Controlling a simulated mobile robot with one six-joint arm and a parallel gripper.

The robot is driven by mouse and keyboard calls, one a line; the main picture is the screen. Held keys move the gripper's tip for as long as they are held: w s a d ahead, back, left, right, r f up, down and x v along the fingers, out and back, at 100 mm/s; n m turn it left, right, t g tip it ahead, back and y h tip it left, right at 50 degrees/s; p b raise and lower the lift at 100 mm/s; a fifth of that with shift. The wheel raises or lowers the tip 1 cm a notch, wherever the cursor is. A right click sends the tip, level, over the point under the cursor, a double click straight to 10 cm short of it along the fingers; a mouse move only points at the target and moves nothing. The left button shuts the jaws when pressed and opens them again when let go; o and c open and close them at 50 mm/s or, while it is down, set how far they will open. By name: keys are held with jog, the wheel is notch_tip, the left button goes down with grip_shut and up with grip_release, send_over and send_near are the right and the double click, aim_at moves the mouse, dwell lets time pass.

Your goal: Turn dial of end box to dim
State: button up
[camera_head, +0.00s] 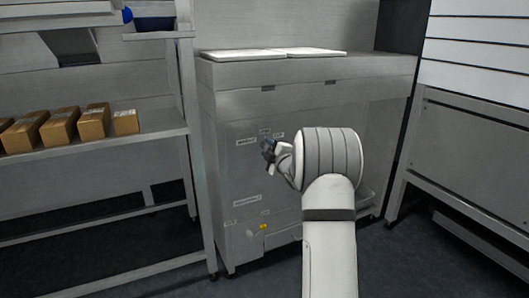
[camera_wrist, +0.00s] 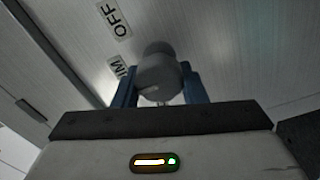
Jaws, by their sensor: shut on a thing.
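The end box (camera_head: 228,178) is the grey panelled end of the cabinet, with several small white labels. My gripper (camera_head: 268,149) is at the upper part of this face. In the wrist view the round grey dial (camera_wrist: 158,72) sits between my two blue fingers, which are shut on it. An OFF label (camera_wrist: 115,18) lies above and left of the dial. A partly hidden label ending in "IM" (camera_wrist: 119,67) is just left of it, beside the left finger. A small pale mark shows on the dial, but I cannot tell its setting. In the head view my gripper hides the dial.
A shelf (camera_head: 150,142) at the left holds several brown boxes (camera_head: 58,129). White panels (camera_head: 272,54) lie on the cabinet top. A yellow mark (camera_head: 263,227) shows low on the box face. A grey bench (camera_head: 470,150) stands at the right. Dark floor is open in front.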

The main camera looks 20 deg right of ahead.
jog(key=shift+d, duration=0.1)
jog(key=o, duration=1)
jog(key=s+p, duration=0.2)
jog(key=s, duration=0.5)
jog(key=shift+s+d, duration=0.15)
jog(key=shift+s, duration=0.25)
